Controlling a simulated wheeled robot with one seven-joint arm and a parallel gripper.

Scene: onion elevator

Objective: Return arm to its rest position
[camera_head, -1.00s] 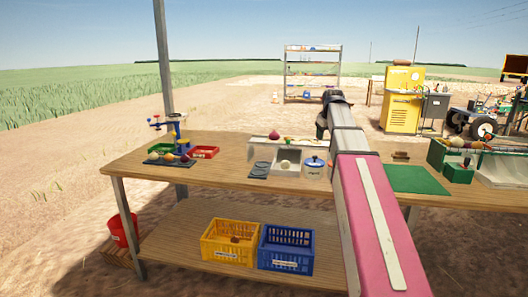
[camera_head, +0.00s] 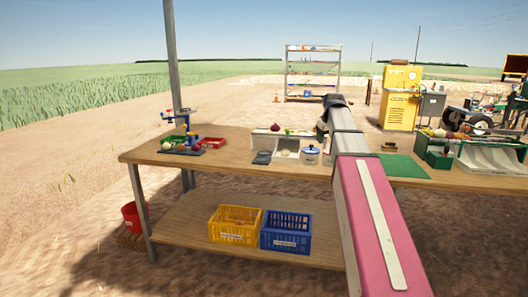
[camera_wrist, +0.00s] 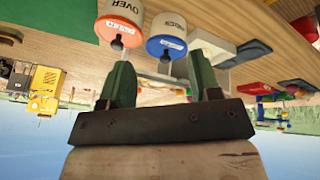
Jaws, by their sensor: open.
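My gripper (camera_wrist: 160,82) shows in the wrist view with its two green fingers apart and nothing between them. That view is upside down. Beyond the fingers are a white jar with an orange rim marked OVER (camera_wrist: 123,10) and a white jar with a blue rim marked with partly legible letters (camera_wrist: 167,24). In the head view my arm stretches forward over the bench, and its fingers are hidden behind the arm. One white jar with a blue lid (camera_head: 310,156) shows just left of the arm.
The wooden bench (camera_head: 270,168) spans the view, with a sorting stand (camera_head: 185,125), red tray (camera_head: 211,142) and green mat (camera_head: 405,165) on top. A yellow crate (camera_head: 233,231) and blue crate (camera_head: 285,241) sit on its lower shelf. Open ground lies at left.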

